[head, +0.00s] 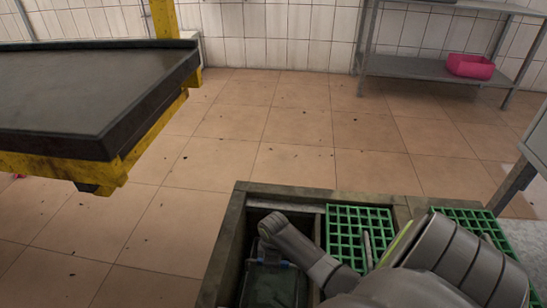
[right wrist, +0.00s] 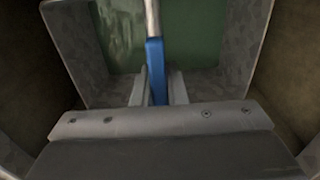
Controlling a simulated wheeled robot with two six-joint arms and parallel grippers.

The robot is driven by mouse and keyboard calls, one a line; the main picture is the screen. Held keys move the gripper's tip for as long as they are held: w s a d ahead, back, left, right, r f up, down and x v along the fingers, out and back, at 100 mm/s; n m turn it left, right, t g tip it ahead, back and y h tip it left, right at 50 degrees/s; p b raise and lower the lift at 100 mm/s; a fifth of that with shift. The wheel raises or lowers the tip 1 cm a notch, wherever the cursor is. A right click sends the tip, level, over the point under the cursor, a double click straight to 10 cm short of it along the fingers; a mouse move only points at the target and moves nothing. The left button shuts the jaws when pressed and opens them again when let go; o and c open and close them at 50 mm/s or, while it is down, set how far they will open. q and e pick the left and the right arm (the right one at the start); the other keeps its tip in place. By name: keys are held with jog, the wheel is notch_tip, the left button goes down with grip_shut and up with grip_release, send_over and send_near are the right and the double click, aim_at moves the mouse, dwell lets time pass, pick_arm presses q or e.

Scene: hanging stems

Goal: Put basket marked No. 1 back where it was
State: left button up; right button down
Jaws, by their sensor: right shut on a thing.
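A basket (head: 272,288) with a dark green inside sits in the left compartment of the wooden-edged box (head: 228,240) at the bottom of the head view. In the right wrist view its grey wall (right wrist: 225,60) and green inside (right wrist: 195,30) show beyond the fingers. My right gripper (right wrist: 158,88) is shut on the blue grip (right wrist: 156,65) of its thin metal handle. In the head view my right arm reaches down over the basket and hides part of it. No number is readable on it. My left gripper is out of view.
Green grids (head: 358,222) cover the box's other compartments. Brown compartment walls (right wrist: 27,70) stand close around the basket. A dark table (head: 95,90) on a yellow frame is at the left. A pink bin (head: 470,66) rests on a metal shelf at the back. The tiled floor between is clear.

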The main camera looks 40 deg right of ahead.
jog(key=shift+w, duration=0.1)
jog(key=shift+f, duration=0.15)
jog(key=c, duration=1.9)
grip_release()
jog(key=shift+f, duration=0.1)
jog(key=o, duration=0.4)
jog(key=shift+o, duration=0.2)
